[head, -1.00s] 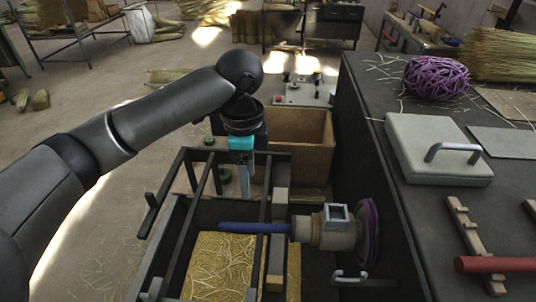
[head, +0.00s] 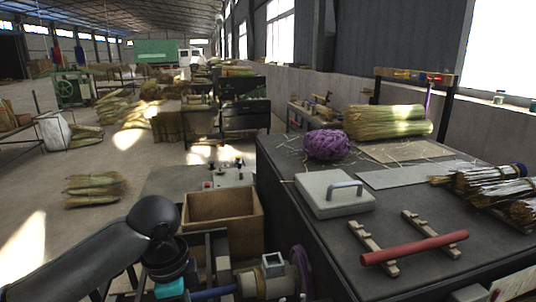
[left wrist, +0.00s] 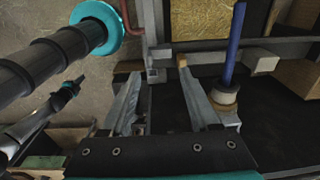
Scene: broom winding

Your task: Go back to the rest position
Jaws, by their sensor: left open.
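My left arm comes in from the lower left of the head view, with its wrist and teal band (head: 170,289) at the bottom edge; its fingers are cut off there. In the left wrist view my left gripper (left wrist: 158,82) is open, its two grey fingers apart with nothing between them. It is close to the winding machine, whose blue rod (left wrist: 233,45) stands to the right of the fingers. In the head view the blue rod (head: 214,293) and the machine's purple disc (head: 302,270) lie just right of my wrist. I do not see my right gripper.
An empty cardboard box (head: 222,222) stands just beyond my left wrist. A dark workbench (head: 300,170) on the right carries a purple coil (head: 326,145), a grey lidded block (head: 335,193), a red rod (head: 415,248) on wooden rests and straw bundles (head: 388,122). Floor is open at left.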

